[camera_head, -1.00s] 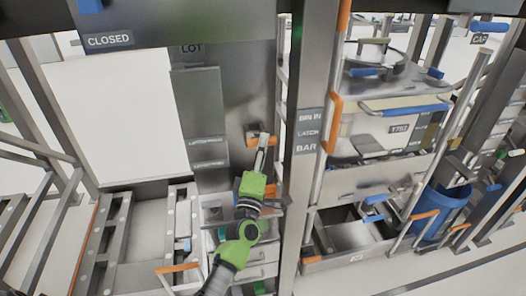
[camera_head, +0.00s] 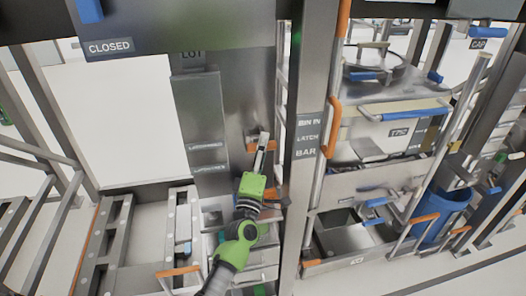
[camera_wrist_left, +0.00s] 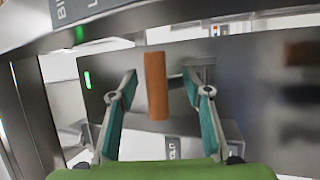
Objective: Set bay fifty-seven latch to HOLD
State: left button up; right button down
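An orange latch handle (camera_wrist_left: 156,86) stands upright on a grey metal panel in the left wrist view. It lies between the two spread teal fingers of my left gripper (camera_wrist_left: 160,90), with a gap on each side. In the head view, my left gripper (camera_head: 262,150) reaches up to the panel and partly hides the orange handle (camera_head: 252,147). A small label plate (camera_wrist_left: 172,148) sits below the handle in the wrist view; its text is hard to read. My right gripper is not in view.
A metal post (camera_head: 308,180) with a label mentioning LATCH and BAR stands just right of my left arm. A lidded bin (camera_head: 395,133) with blue handles is further right. A CLOSED sign (camera_head: 110,47) hangs upper left. Roller rails (camera_head: 110,245) lie lower left.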

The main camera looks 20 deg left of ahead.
pick_arm(q)
jog(key=shift+w+a+r, duration=0.2)
jog(key=shift+a+r, duration=0.2)
jog(key=shift+r, duration=0.4)
jog(key=shift+s+d+f, duration=0.15)
jog(key=shift+s+f, duration=0.2)
jog(key=shift+f, duration=0.1)
jog(key=v, duration=1.1)
jog(key=shift+s+d+f, duration=0.2)
jog(key=shift+f, duration=0.3)
jog(key=shift+f, duration=0.1)
